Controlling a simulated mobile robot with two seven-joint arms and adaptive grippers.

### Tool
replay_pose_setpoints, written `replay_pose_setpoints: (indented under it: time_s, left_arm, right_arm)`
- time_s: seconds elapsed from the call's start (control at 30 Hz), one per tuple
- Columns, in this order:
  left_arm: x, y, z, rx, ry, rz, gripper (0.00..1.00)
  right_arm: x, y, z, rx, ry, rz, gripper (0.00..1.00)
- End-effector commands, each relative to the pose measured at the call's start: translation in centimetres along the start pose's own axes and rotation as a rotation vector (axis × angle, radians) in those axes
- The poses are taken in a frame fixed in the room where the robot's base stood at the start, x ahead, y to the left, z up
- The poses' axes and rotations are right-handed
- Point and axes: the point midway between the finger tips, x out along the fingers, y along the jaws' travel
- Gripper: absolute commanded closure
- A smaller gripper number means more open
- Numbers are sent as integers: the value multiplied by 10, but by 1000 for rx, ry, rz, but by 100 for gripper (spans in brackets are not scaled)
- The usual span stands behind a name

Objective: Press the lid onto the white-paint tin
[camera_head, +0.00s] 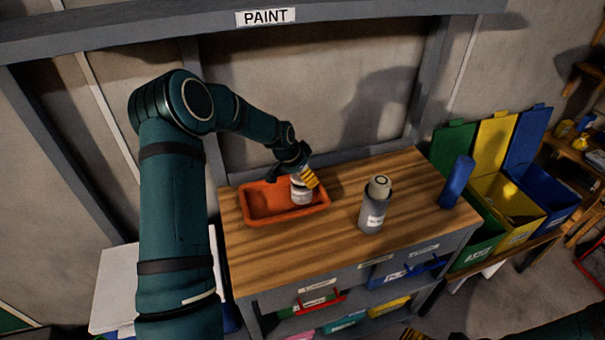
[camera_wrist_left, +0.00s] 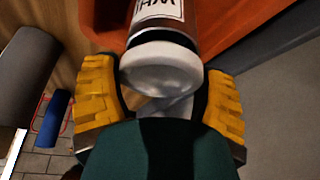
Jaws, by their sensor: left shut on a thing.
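The white-paint tin (camera_head: 301,194) stands in the orange tray (camera_head: 247,208) on the wooden bench; its label and dark upper body show in the left wrist view (camera_wrist_left: 165,35). A round white lid (camera_wrist_left: 160,68) lies over the tin's end, in line with it. I cannot tell whether it is fully seated. My left gripper (camera_head: 306,176) is above the tin, its yellow fingers (camera_wrist_left: 162,98) shut on the lid's pale grip part. Only a yellow bit of my right gripper (camera_head: 412,334) shows at the bottom edge of the head view.
A grey labelled canister (camera_head: 371,215) stands right of the tray, and a blue cylinder (camera_head: 457,182) near the bench's right end. The wooden bench top (camera_head: 285,250) is clear in front of the tray. Coloured bins (camera_head: 510,205) stand to the right.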

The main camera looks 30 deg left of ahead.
Motion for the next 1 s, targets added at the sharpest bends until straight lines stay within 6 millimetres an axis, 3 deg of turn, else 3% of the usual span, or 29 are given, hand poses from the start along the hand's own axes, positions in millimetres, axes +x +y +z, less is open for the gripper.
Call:
replay_pose_setpoints:
  time_s: [1.0]
  left_arm:
    - [1, 0, 1, 0, 0, 0, 42]
  right_arm:
    - [4, 2, 1, 0, 0, 0, 0]
